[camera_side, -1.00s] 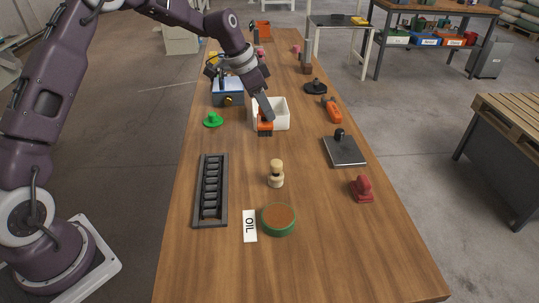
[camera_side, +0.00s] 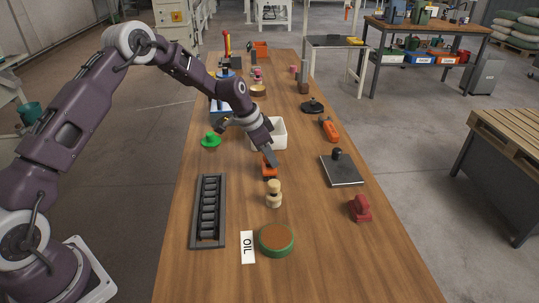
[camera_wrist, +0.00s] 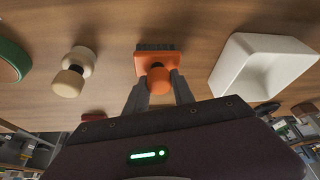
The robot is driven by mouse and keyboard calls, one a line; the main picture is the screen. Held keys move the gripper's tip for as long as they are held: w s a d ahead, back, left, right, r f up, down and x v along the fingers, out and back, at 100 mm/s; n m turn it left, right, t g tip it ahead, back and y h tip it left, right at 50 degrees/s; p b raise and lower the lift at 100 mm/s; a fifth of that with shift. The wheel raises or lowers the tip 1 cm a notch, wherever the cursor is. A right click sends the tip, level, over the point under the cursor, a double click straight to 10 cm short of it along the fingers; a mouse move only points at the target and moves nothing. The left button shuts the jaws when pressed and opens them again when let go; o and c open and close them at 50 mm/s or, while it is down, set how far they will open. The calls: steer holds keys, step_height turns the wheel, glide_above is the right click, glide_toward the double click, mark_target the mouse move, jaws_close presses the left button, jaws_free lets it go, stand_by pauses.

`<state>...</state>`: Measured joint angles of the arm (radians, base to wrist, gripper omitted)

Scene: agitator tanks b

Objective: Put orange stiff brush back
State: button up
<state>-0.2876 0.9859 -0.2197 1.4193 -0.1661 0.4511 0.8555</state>
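The orange stiff brush (camera_side: 269,174) has an orange block and knob, and dark bristles that show in the wrist view. My gripper (camera_side: 271,162) is closed around its knob, with one finger on each side. In the wrist view the brush (camera_wrist: 156,66) sits between the fingertips (camera_wrist: 157,84). It is in front of the white open tray (camera_side: 280,135) and just behind the cream round-knobbed brush (camera_side: 274,195). I cannot tell whether its bristles touch the table.
On the left lie a black slotted rack (camera_side: 209,211) and a green knobbed piece (camera_side: 210,140). An OIL card (camera_side: 248,247) lies beside a green-rimmed round pad (camera_side: 276,240). On the right are a grey plate (camera_side: 341,170), a red stamp (camera_side: 360,208) and an orange tool (camera_side: 329,130).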

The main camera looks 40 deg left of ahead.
steer(key=o, duration=0.4)
steer(key=shift+r, duration=0.1)
steer(key=s+r+y, duration=0.1)
steer(key=s+r, duration=0.4)
steer(key=r, duration=0.4)
steer(key=s+r, duration=0.6)
steer(key=r, duration=0.4)
steer(key=s+d+r+n+y, duration=0.1)
steer(key=s+d+r, duration=0.15)
steer(key=s, duration=0.35)
steer(key=s+d+r+n, duration=0.1)
steer(key=s+r, duration=0.3)
steer(key=s, duration=0.3)
steer(key=s+n, duration=0.1)
steer(key=s, duration=0.5)
steer(key=s+f+n+t, duration=0.1)
steer(key=s, duration=0.5)
steer(key=s+f+n, duration=0.1)
steer(key=s+n, duration=0.1)
steer(key=s, duration=0.3)
steer(key=shift+s+d+t, duration=0.15)
steer(key=shift+s+t, duration=0.15)
steer(key=shift+s, duration=0.1)
